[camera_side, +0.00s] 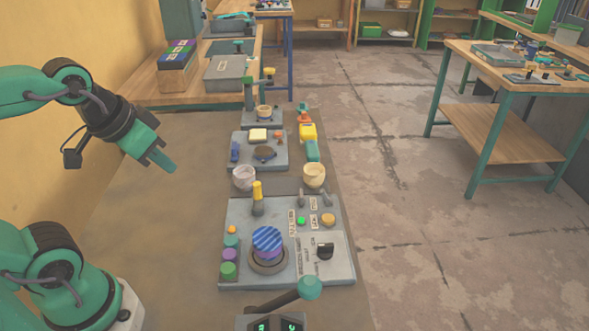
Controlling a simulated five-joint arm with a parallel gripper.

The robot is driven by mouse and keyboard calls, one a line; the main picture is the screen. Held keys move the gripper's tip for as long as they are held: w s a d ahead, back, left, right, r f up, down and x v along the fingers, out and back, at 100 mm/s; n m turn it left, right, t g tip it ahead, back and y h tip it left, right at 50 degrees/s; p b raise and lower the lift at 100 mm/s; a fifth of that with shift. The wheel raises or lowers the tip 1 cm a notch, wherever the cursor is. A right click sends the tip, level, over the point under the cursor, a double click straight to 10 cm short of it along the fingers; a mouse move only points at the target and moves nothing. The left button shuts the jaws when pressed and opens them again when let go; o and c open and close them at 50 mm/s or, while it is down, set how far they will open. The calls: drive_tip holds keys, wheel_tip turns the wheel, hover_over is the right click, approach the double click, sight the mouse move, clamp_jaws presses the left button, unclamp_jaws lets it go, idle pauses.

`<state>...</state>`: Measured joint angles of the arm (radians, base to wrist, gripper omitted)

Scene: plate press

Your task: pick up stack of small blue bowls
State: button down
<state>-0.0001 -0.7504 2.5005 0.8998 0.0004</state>
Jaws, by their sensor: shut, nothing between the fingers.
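I cannot clearly make out a stack of small blue bowls. The closest match is a round blue-striped piece (268,238) with purple below it, sitting in a round grey holder on the grey control panel (338,262). Two small bowls or cups, one whitish (243,178) and one cream (314,175), stand behind the panel; neither is blue. My gripper (168,164) is shut and empty. It hangs in the air at the left, apart from all of these, its green fingers pointing down and right.
A smaller grey plate (275,160) with a dark disc stands further back. A yellow lever (257,195), several knobs and a green-ball lever (309,287) stick up around the panel. The brown tabletop (165,220) between my arm and the panel is clear.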

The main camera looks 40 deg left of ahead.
drive_tip(key=c, duration=0.5)
unclamp_jaws()
drive_tip(key=shift+w+d, duration=0.1)
drive_tip(key=shift+w, duration=0.05)
drive_tip(key=n+g, duration=0.2)
drive_tip(key=g, duration=0.3)
hover_over(267, 238)
drive_tip(key=f, duration=1.2)
drive_tip(key=shift+a+f, duration=0.15)
drive_tip(key=shift+a, duration=0.1)
drive_tip(key=shift+d+f+g, duration=0.3)
drive_tip(key=shift+f, duration=1.4)
